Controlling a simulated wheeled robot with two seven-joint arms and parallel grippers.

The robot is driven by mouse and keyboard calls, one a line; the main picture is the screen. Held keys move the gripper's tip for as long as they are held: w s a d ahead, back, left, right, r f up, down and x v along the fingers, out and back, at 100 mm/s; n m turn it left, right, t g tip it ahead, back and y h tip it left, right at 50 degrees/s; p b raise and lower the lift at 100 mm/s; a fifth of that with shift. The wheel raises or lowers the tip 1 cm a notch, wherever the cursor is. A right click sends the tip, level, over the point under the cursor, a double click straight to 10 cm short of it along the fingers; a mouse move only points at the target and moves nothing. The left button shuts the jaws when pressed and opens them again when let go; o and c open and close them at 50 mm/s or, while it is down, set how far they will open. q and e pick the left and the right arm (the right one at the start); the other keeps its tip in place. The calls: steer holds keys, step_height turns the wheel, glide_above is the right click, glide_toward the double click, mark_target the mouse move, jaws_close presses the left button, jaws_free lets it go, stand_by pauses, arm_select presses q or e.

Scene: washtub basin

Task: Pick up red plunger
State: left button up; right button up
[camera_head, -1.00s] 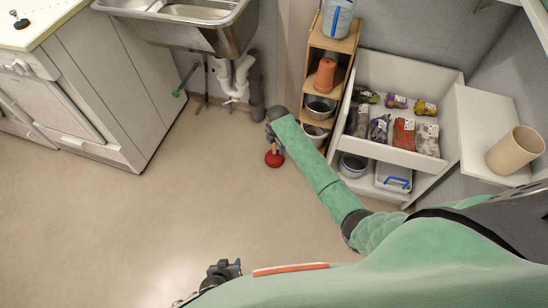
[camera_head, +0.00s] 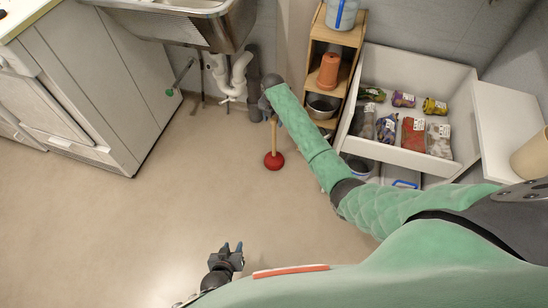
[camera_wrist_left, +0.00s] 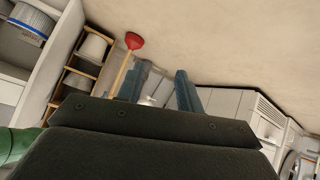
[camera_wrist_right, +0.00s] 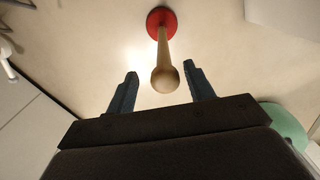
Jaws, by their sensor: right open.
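The plunger has a red cup (camera_head: 274,161) and a pale wooden handle (camera_head: 273,130). It stands upright on the floor, cup down, in front of the wooden shelf. My right gripper (camera_head: 268,108) is above the handle, its fingers largely hidden in the head view. In the right wrist view, the right gripper (camera_wrist_right: 162,82) is open. The handle's rounded end (camera_wrist_right: 165,80) appears between its fingertips, with the red cup (camera_wrist_right: 161,19) beyond. My left gripper (camera_head: 234,246) is open and empty, low in the head view. The plunger also shows in the left wrist view (camera_wrist_left: 133,41).
A wooden shelf (camera_head: 338,38) with pots and an open white drawer (camera_head: 410,157) with packets stand right of the plunger. A metal sink (camera_head: 190,28) with white pipes (camera_head: 236,78) is behind, grey cabinets (camera_head: 95,85) at left. The middle floor is clear.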

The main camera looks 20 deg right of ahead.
mark_target(274, 126)
steer(key=f, duration=0.3)
steer(key=f+b, duration=0.1)
steer(key=shift+s+d+f, duration=0.1)
steer(key=shift+s+f, duration=0.2)
steer(key=shift+f, duration=0.05)
jaws_close()
arm_select(q)
steer(key=w+r+t, duration=0.4)
steer(key=w+r, duration=0.3)
steer(key=r, duration=0.2)
steer(key=shift+d+r+h, duration=0.3)
steer(key=shift+d+r, duration=0.05)
steer(key=shift+d, duration=0.05)
arm_select(e)
steer(key=shift+r, duration=0.15)
